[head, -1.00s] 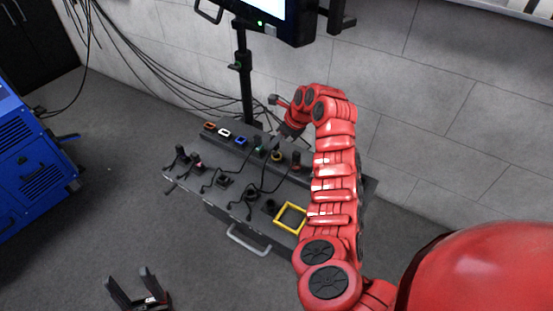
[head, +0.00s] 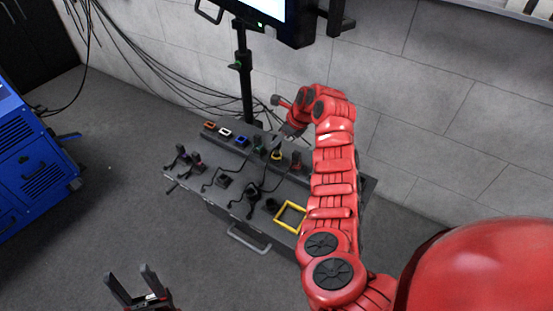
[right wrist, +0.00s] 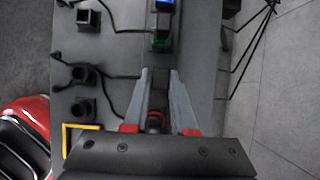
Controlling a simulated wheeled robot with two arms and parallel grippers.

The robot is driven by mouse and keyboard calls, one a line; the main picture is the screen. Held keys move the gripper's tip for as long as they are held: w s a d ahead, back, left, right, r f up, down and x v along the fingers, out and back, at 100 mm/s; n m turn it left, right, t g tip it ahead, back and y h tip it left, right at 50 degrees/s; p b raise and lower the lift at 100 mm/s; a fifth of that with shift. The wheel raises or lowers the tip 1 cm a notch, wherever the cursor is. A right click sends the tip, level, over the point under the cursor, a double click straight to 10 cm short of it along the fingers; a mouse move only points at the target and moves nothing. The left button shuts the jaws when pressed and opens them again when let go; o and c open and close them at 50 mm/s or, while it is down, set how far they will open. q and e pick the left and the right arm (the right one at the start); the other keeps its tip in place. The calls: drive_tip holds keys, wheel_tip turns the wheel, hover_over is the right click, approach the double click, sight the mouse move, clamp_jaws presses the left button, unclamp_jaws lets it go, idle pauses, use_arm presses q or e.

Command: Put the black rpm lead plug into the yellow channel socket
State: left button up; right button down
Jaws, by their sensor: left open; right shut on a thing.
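My right gripper (head: 281,143) reaches over the back row of coloured sockets on the grey bench. It is shut on the black rpm lead plug (right wrist: 160,77), which shows dark between the fingertips (right wrist: 159,72) in the right wrist view. In the head view the plug is at the yellow channel socket (head: 277,157), of which only a little yellow shows below it. I cannot tell how deep the plug sits. In the right wrist view the yellow socket is hidden. My left gripper (head: 132,280) is open and empty, low at the left, away from the bench.
The green socket (head: 260,150) and the red socket (head: 296,163) flank the yellow one. Blue (head: 241,140), white (head: 225,132) and orange (head: 209,126) sockets lie further left. Black leads cross the bench top. A yellow square frame (head: 290,217) is at the front right.

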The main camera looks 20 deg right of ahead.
drive_tip(key=shift+f, duration=0.25)
idle(0.4)
drive_tip(key=shift+f+b, duration=0.35)
drive_tip(key=shift+f, duration=0.8)
drive_tip(key=c, duration=0.7)
unclamp_jaws()
drive_tip(key=shift+o, duration=0.2)
drive_tip(key=p+v, duration=0.2)
drive_tip(key=v, duration=1.5)
drive_tip(key=shift+p, duration=0.35)
drive_tip(key=shift+r, duration=0.15)
